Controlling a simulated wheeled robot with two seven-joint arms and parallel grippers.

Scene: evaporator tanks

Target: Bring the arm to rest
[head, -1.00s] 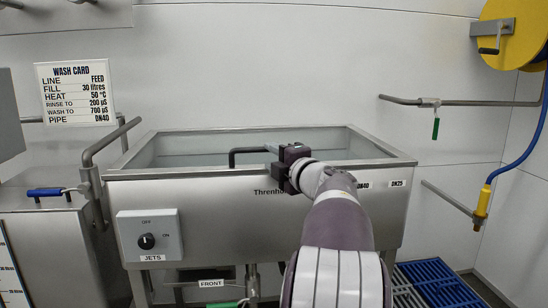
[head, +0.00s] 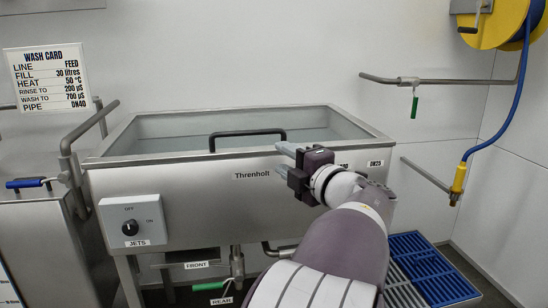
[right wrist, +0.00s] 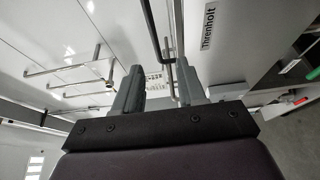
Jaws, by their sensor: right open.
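My right gripper (head: 284,160) is in front of the upper front wall of the steel tank (head: 200,205), just right of the "Threnholt" label. Its fingers point left and stand apart, with nothing seen between them. In the right wrist view the two grey fingers (right wrist: 158,90) are spread. A black bar handle (head: 247,133) is at the tank's front rim, up and left of the fingers; it looks apart from them in the head view. My right arm reaches up from the bottom of the head view and hides part of the tank's right side. My left gripper is not in view.
A jets switch box (head: 132,221) is on the tank's left front. A bent steel pipe (head: 82,135) rises at the left. Below are green-handled valves (head: 208,286). Blue grating (head: 430,265) covers floor at right. A yellow hose reel (head: 490,28) hangs top right.

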